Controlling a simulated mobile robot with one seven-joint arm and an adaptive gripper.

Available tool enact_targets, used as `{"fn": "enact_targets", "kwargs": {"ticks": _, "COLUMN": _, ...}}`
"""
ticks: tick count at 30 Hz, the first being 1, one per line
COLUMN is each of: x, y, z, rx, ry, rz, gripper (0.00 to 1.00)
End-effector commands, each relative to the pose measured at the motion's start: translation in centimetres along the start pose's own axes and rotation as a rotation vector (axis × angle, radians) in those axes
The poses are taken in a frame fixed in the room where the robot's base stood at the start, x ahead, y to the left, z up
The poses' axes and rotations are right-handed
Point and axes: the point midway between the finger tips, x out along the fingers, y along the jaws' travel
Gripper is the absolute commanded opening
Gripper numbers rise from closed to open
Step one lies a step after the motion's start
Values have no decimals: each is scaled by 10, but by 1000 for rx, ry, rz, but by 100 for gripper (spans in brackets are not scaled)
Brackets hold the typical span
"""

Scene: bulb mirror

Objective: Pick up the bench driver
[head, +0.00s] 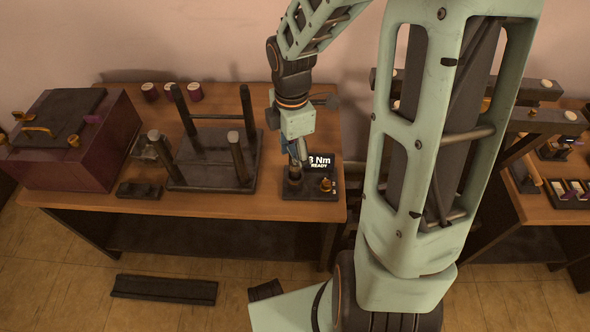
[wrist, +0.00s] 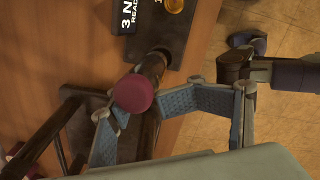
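The bench driver (wrist: 133,95) shows a round maroon cap and a dark shaft in the wrist view. In the head view its dark lower part (head: 295,173) stands upright in a black dock (head: 311,194), partly hidden by my gripper. My gripper (wrist: 165,105) is open, with its blue-padded fingers spread on either side of the driver. In the head view my gripper (head: 294,155) points down over the dock.
A display (head: 320,163) reading "3 Nm READY" and a brass knob (head: 326,185) sit at the dock. A rack with upright posts (head: 212,172) stands left of it on the wooden bench (head: 226,203). A maroon chest (head: 70,140) is at far left. A second bench (head: 538,208) is at right.

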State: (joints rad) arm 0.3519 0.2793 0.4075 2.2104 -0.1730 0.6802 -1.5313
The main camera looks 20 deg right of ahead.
Motion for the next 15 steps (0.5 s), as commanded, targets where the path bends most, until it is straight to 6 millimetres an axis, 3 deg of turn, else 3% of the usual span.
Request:
{"fn": "enact_targets", "kwargs": {"ticks": 1, "x": 13, "y": -3, "z": 3, "rx": 2, "ry": 0, "rz": -4, "gripper": 44}}
{"fn": "enact_targets", "kwargs": {"ticks": 6, "x": 38, "y": -4, "z": 5, "rx": 0, "ry": 0, "rz": -4, "gripper": 44}}
{"fn": "enact_targets", "kwargs": {"ticks": 15, "x": 40, "y": -4, "z": 5, "rx": 1, "ry": 0, "rz": -2, "gripper": 45}}
